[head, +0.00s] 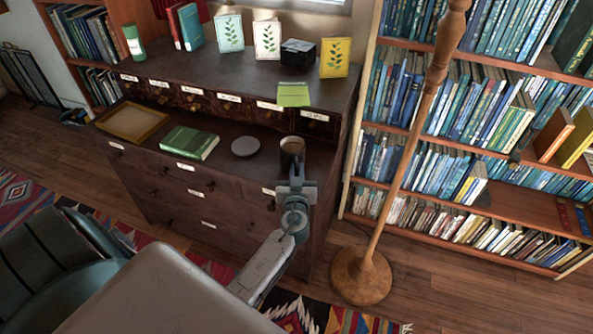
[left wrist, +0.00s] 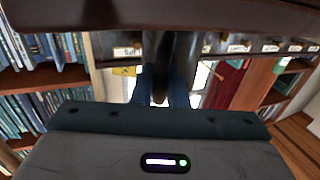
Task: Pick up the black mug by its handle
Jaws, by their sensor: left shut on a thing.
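The black mug (head: 292,146) stands upright on the lower ledge of the dark wooden cabinet (head: 205,235), near its right end. Its inside looks brown. My left gripper (head: 296,172) is at the mug's near side, shut on its handle, which is mostly hidden in the head view. In the left wrist view the dark mug (left wrist: 171,50) is just beyond the fingers, with the handle between the fingertips (left wrist: 162,92). My right gripper is not in view.
A grey round disc (head: 245,146), a green book (head: 190,142) and a wooden tray (head: 132,121) lie left of the mug. A green card (head: 293,95) is above it. A wooden pole on a round base (head: 362,276) and a bookshelf (head: 480,209) stand to the right.

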